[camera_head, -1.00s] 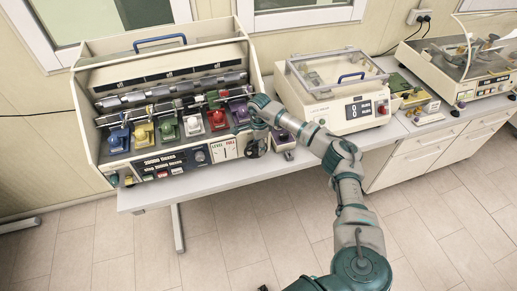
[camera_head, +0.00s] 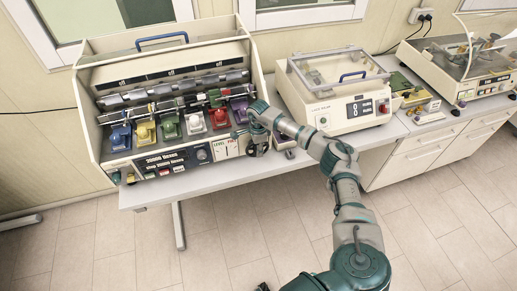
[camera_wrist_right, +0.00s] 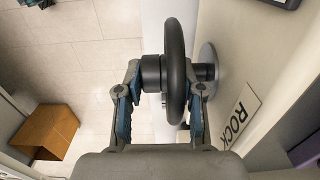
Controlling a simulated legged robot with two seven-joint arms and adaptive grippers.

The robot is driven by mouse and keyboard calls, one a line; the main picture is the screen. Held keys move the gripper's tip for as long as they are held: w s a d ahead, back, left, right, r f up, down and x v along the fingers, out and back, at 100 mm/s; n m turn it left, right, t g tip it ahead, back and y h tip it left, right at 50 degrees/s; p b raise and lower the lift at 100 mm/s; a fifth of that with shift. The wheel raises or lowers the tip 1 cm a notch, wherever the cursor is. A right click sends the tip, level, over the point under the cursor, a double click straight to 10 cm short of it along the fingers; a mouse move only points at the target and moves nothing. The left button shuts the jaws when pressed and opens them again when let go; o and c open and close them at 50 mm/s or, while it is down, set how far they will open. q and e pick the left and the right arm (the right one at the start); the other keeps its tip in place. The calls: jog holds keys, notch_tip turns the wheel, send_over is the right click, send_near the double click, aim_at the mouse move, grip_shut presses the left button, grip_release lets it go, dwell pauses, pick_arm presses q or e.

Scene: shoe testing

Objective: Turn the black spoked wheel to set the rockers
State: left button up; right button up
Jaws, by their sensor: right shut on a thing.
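The black spoked wheel (camera_wrist_right: 174,70) stands edge-on in the right wrist view, on a hub with a round silver plate against the cream machine side. My right gripper (camera_wrist_right: 160,98) has one blue-padded finger on each side of it and is shut on it. In the head view the gripper (camera_head: 252,126) is at the machine's right front corner, with the dark wheel (camera_head: 257,148) just below and mostly hidden. My left gripper is not in view.
The cream machine (camera_head: 91,115) has a control panel (camera_head: 171,163) in front. A second cream device (camera_head: 335,115) stands close to the right of my gripper. The floor (camera_head: 120,240) before the bench is clear. A brown box (camera_wrist_right: 46,132) shows in the wrist view.

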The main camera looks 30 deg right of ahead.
jog(key=shift+s+d+f, duration=0.25)
jog(key=shift+g+h, duration=0.3)
jog(key=shift+h, duration=0.2)
jog(key=shift+a+h+b, duration=0.15)
jog(key=shift+h+b, duration=0.15)
jog(key=shift+h, duration=0.6)
jog(key=h, duration=0.1)
jog(key=g+h+b, duration=0.1)
jog(key=shift+w+a+f+h, duration=0.1)
jog(key=shift+a+h, duration=0.05)
jog(key=shift+h, duration=0.15)
jog(key=shift+w+a+g+h+b, duration=0.15)
jog(key=shift+g+h+b, duration=0.1)
jog(key=shift+h+b, duration=0.65)
jog(key=shift+s+a+g+h+b, duration=0.2)
jog(key=shift+h+b, duration=0.3)
jog(key=shift+h, duration=0.8)
jog(key=shift+w, duration=0.2)
jog(key=o, duration=1)
jog(key=shift+s+d, duration=0.15)
jog(key=shift+s, duration=0.05)
